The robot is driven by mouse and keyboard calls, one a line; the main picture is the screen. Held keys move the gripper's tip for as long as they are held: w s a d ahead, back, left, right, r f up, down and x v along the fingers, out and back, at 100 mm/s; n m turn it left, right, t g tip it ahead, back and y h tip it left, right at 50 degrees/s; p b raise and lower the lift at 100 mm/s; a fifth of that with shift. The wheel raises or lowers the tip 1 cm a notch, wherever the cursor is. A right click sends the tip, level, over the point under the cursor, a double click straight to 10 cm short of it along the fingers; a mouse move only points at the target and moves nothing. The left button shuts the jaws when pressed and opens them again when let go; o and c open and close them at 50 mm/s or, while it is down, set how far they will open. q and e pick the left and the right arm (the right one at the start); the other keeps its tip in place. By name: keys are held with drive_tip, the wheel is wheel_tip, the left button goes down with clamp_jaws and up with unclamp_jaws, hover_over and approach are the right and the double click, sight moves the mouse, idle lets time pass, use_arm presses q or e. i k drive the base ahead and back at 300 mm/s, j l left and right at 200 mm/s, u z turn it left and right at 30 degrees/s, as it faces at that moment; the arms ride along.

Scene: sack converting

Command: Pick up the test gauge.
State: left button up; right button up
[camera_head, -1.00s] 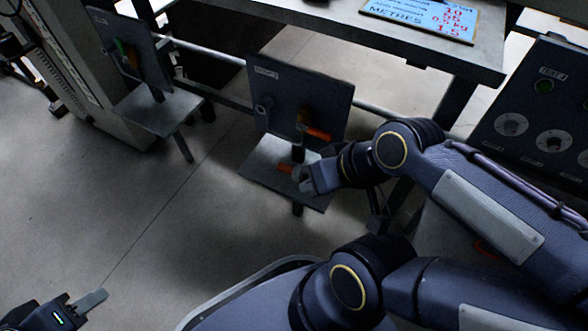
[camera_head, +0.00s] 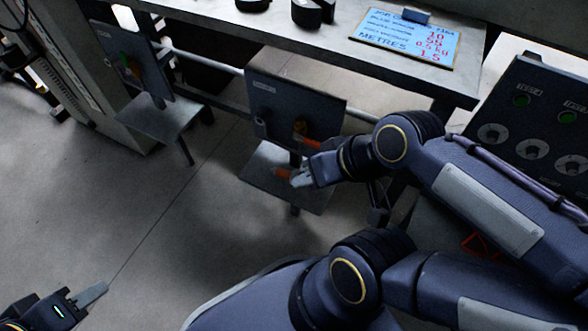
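A small orange piece (camera_head: 283,173) is on the grey shelf (camera_head: 262,188) of the middle bracket. I cannot tell if it is the test gauge. My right gripper (camera_head: 300,178) is at its right end, fingers pointing left and down. At this size I cannot tell whether the fingers are around it, touching it or just beside it. Another orange-handled part (camera_head: 308,142) is on the bracket's upright panel (camera_head: 285,95), just above my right gripper. My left gripper (camera_head: 98,292) is low at the left, over bare floor, away from the brackets; its finger opening is unclear.
A second bracket (camera_head: 152,118) with a green and orange part stands at the left. A workbench (camera_head: 345,60) behind holds dark round parts (camera_head: 312,12) and a blue sign (camera_head: 405,38). A control panel (camera_head: 540,125) with dials is at the right. The floor at left is clear.

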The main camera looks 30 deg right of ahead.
sight(289, 175)
drive_tip(key=z, duration=0.45)
drive_tip(key=i+j+z, duration=0.1)
drive_tip(key=z, duration=0.3)
drive_tip(key=j+z, duration=0.2)
drive_tip(key=z, duration=0.25)
